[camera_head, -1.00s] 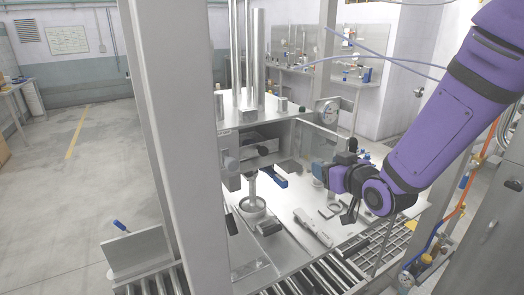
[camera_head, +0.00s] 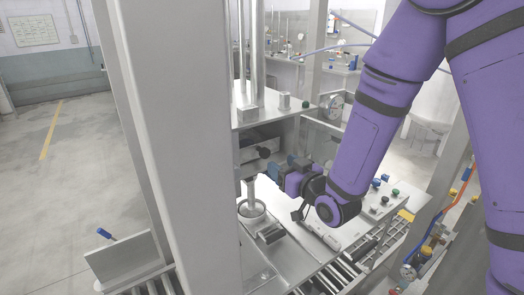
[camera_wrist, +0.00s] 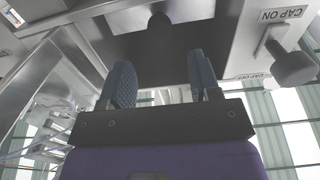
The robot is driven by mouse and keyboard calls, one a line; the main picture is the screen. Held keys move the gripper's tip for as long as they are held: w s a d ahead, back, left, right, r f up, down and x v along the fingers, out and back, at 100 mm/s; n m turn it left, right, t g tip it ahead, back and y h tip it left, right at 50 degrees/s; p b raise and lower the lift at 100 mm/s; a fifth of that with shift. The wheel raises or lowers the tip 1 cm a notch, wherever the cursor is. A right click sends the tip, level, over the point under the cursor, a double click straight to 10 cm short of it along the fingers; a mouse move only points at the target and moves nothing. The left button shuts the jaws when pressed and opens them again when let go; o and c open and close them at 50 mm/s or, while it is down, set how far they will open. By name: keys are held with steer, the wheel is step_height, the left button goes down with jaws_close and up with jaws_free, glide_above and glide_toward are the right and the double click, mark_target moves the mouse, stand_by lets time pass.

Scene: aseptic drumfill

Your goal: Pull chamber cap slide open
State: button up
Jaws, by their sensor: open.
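My gripper (camera_head: 283,166) is open, its blue fingers at the front of the filling chamber. In the wrist view, the two blue ribbed fingers (camera_wrist: 161,84) are spread with nothing between them. A dark round knob (camera_wrist: 160,34) shows ahead of and between the fingertips, apart from them. In the head view, a dark knob (camera_head: 264,152) on the chamber front lies just left of the fingers. I cannot tell for sure which part is the cap slide. A grey knob (camera_wrist: 293,66) stands beside a "CAP ON" label (camera_wrist: 277,15) at the right of the wrist view.
A round cup-like part (camera_head: 251,208) stands on the metal table below the chamber. A wide grey post (camera_head: 180,140) blocks the left of the head view. Rollers (camera_head: 320,283) run along the front. A panel with coloured buttons (camera_head: 380,190) is right of my gripper.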

mark_target(267, 153)
steer(key=x, duration=0.9)
